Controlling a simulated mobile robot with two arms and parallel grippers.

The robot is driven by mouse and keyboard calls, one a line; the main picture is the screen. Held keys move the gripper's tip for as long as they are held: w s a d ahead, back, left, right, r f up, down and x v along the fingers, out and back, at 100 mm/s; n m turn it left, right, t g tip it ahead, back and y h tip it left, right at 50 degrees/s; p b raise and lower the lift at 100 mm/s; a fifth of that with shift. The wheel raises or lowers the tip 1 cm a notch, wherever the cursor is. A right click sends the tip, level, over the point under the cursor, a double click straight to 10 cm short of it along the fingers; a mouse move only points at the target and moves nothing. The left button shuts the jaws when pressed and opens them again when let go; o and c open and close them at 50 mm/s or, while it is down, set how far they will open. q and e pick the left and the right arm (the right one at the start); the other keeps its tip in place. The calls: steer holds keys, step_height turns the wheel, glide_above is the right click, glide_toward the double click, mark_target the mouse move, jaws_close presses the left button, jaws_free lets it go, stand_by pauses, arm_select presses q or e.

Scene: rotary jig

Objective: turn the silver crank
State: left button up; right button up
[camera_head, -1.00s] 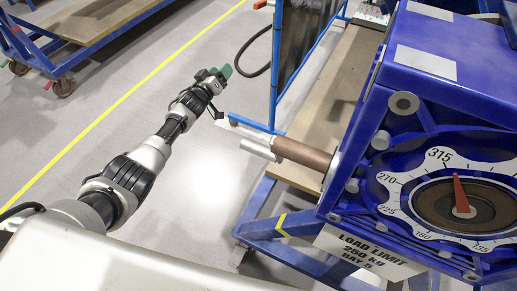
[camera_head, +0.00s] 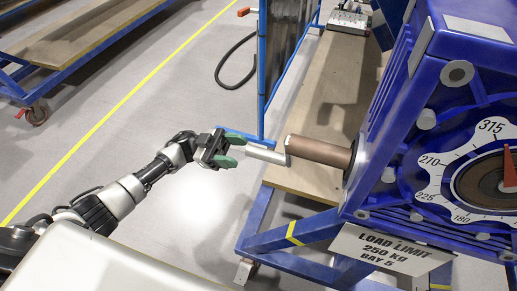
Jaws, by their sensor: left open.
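The shaft sticks out from the left side of the blue jig housing (camera_head: 400,110). My left gripper (camera_head: 238,151), with green-tipped fingers, is open just left of the silver part. Its fingers point right toward the crank's left end, and I cannot tell whether they touch it. My right gripper does not show.
A blue frame with a wooden board (camera_head: 335,90) stands behind the shaft. A white load limit sign (camera_head: 385,250) hangs on the jig's front. A dial with a red pointer (camera_head: 509,168) is at right.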

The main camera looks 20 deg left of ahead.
mark_target(258, 152)
arm_select(q)
steer(key=p+x, duration=0.1)
steer(key=x, duration=0.6)
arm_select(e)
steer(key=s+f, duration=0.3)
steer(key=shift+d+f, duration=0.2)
arm_select(q)
jaws_close()
